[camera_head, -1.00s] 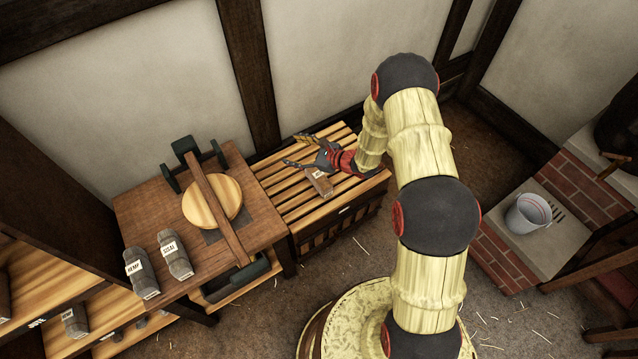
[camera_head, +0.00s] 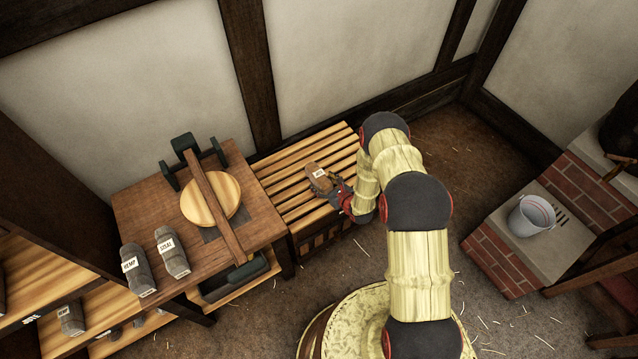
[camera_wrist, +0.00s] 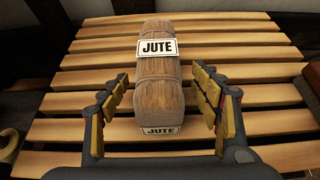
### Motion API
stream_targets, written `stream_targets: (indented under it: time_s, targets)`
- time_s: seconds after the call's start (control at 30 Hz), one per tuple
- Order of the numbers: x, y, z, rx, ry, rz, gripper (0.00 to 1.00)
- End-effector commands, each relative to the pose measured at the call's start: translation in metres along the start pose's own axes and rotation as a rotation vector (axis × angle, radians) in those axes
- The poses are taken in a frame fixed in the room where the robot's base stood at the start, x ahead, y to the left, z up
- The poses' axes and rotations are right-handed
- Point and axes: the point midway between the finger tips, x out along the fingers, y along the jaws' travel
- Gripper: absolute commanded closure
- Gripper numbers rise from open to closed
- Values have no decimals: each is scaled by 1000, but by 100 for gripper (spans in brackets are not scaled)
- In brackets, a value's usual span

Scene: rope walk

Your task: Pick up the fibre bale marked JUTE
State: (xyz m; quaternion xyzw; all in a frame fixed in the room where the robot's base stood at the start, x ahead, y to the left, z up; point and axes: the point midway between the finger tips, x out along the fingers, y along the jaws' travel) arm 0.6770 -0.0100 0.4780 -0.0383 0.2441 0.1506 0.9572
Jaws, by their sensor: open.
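The brown fibre bale marked JUTE (camera_wrist: 159,95) lies on a slatted wooden bench, with white JUTE labels on its top and near end in the wrist view. The bale also shows in the head view (camera_head: 319,181). My gripper (camera_wrist: 161,105) is open, with one finger on each side of the bale's near part. Gaps show between the fingers and the bale. In the head view my gripper (camera_head: 325,188) is at the bale's near end, partly hidden by my arm.
The slatted bench (camera_head: 280,178) is otherwise clear. To its left a wooden table (camera_head: 140,205) holds a round wooden disc with a beam and bales marked HEMP (camera_head: 138,271) and SISAL (camera_head: 172,252). A bucket (camera_head: 531,216) stands on the brick hearth at right.

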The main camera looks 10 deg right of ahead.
Motion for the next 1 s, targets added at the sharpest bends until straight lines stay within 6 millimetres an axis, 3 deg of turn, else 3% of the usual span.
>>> stream_targets:
  time_s: [0.2, 0.47, 1.0]
  targets:
    - [33, 1, -3, -3, -1, 2, 36]
    - [37, 1, -1, -1, 1, 2, 36]
    - [37, 1, -1, -1, 1, 2, 66]
